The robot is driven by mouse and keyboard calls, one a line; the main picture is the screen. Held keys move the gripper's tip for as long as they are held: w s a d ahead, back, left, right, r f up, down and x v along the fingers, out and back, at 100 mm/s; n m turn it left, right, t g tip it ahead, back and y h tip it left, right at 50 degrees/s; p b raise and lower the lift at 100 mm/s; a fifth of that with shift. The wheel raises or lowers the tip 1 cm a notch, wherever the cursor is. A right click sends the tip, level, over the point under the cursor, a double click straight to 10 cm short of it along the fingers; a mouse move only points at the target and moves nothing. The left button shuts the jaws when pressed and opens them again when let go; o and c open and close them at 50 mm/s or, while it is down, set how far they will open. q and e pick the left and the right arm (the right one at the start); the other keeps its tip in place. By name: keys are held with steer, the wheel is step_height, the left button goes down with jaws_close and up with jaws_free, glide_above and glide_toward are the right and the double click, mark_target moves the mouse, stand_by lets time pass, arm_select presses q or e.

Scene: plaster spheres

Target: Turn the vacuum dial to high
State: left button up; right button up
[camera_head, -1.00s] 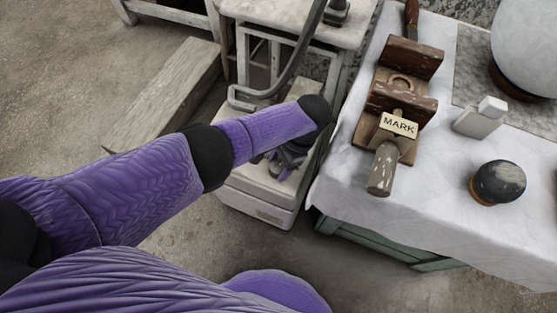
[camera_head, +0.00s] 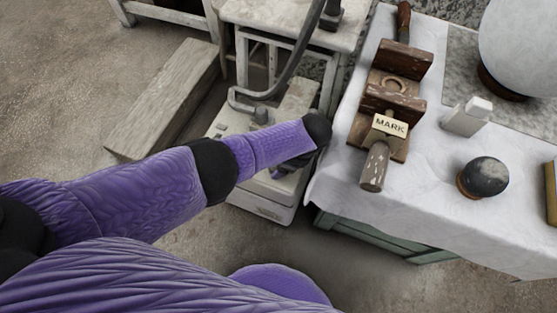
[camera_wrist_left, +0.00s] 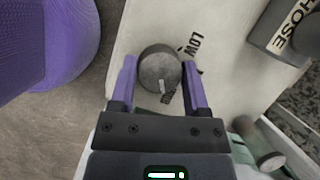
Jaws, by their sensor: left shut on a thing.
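The vacuum unit is a low pale box (camera_head: 262,207) on the floor beside the cloth-covered table in the head view. Its round grey dial (camera_wrist_left: 158,66) shows in the left wrist view, with a white pointer mark toward my gripper. A LOW label (camera_wrist_left: 193,43) lies up and right of the dial. Another dark label by the pointer is partly hidden and I cannot read it. My left gripper (camera_wrist_left: 160,78) is shut on the dial, one purple finger on each side. In the head view the left gripper (camera_head: 290,166) is mostly hidden under my forearm. My right gripper is not in view.
A grey cylinder marked HOSE (camera_wrist_left: 287,28) stands right of the dial. A bent grey hose (camera_head: 285,80) rises behind the unit. The table (camera_head: 345,200) at right holds a wooden block with a MARK tag (camera_head: 390,125), a dark ball (camera_head: 484,176) and a large pale sphere (camera_head: 525,45).

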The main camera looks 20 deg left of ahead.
arm_select(q)
steer(key=shift+d, duration=0.1)
stand_by(0.3)
steer(key=o, duration=1.3)
steer(key=shift+r, duration=0.1)
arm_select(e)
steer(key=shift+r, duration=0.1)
arm_select(q)
step_height(320, 180, up, 10)
steer(key=p, duration=0.7)
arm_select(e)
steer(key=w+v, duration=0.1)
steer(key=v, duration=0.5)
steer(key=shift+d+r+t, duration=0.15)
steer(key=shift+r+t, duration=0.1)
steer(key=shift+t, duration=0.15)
